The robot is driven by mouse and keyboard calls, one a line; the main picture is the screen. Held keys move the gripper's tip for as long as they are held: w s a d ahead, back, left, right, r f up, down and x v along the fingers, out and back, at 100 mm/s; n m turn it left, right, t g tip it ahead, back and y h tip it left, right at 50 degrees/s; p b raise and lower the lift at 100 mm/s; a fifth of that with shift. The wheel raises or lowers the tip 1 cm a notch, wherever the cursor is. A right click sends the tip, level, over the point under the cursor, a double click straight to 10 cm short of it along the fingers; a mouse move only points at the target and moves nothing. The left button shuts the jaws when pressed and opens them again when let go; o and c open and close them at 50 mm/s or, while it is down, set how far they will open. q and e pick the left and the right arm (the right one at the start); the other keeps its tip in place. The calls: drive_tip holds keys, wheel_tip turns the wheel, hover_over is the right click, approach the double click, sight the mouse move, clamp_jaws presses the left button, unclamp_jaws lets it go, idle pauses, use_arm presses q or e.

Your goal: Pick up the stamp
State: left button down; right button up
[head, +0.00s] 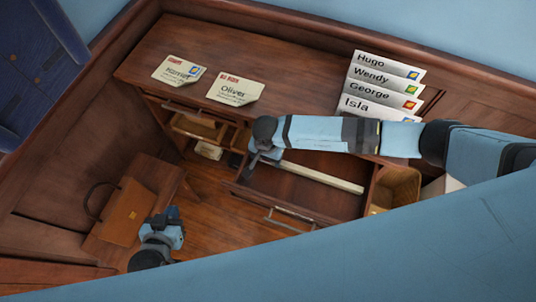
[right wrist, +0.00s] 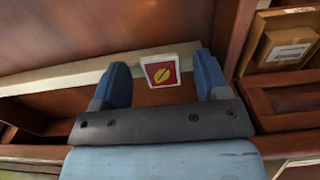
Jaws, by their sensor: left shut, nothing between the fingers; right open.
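The stamp (right wrist: 161,71) is a small white-edged square with a red field and a yellow emblem. In the right wrist view it lies between the fingertips of my right gripper (right wrist: 160,78), with a gap on each side. That gripper is open and empty. In the head view my right gripper (head: 256,161) reaches down at the left end of the open drawer (head: 300,192); the stamp cannot be made out there. My left gripper (head: 174,215) is shut and empty, low at the left beside the briefcase, away from the stamp.
Envelopes marked Harriet (head: 179,70) and Oliver (head: 235,90) lie on the wooden desk (head: 280,55). Several named envelopes (head: 385,80) stand at its right. A brown briefcase (head: 127,207) is at lower left. A small open drawer (head: 200,128) and a labelled box (right wrist: 287,47) are nearby.

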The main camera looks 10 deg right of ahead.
drive_tip(key=shift+f, duration=0.15)
idle(0.4)
drive_tip(key=c, duration=1)
